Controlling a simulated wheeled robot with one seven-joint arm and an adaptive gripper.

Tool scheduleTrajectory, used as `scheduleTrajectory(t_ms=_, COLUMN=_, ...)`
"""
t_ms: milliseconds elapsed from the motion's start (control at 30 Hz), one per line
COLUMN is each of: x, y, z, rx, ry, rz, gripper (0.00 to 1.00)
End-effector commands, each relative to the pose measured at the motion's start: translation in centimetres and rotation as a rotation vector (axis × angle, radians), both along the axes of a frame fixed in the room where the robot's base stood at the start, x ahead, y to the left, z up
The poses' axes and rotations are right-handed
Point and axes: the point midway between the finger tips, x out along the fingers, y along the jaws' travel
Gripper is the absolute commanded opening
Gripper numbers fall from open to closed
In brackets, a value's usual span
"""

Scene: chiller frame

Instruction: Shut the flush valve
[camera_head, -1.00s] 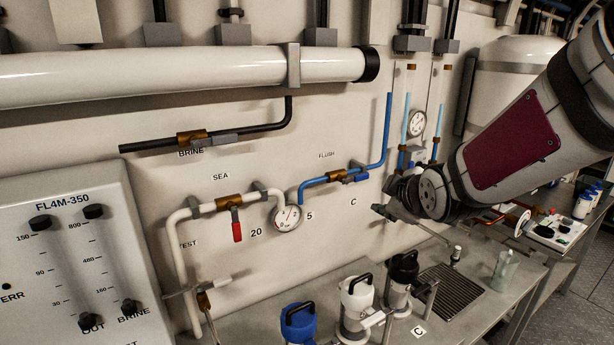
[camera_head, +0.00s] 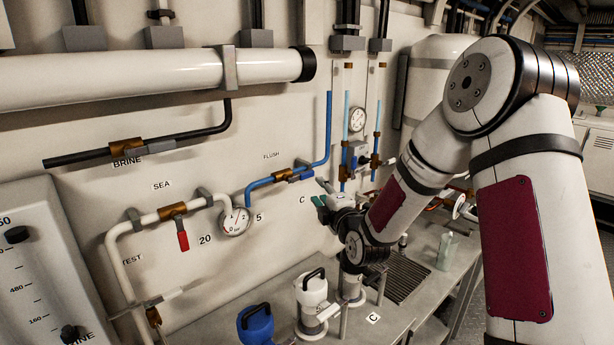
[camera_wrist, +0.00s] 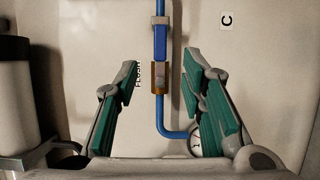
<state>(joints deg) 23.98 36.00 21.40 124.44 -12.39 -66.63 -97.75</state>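The flush valve has a brass body (camera_head: 283,176) on a blue pipe under the FLUSH label. Its blue handle (camera_head: 301,177) lies along the pipe. In the wrist view the brass body (camera_wrist: 160,78) is at the middle, with the blue handle (camera_wrist: 160,42) in line above it. My gripper (camera_head: 322,203) is just below and right of the valve in the head view. In the wrist view my gripper (camera_wrist: 160,66) is open and empty, with green-padded fingers on either side of the pipe. The fingers look apart from the valve.
A red-handled valve (camera_head: 182,240) and a round gauge (camera_head: 236,221) sit on the white pipe to the left. The brine valve (camera_head: 126,147) is above left. A blue-topped container (camera_head: 255,322) and a white one (camera_head: 311,290) stand on the bench below.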

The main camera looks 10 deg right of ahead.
Motion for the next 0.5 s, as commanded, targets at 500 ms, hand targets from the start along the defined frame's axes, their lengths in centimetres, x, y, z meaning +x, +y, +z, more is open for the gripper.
scheduleTrajectory(t_ms=500, x=9.6, y=0.8, z=-0.1, rx=0.003, ry=0.001, rz=-0.002, gripper=0.37)
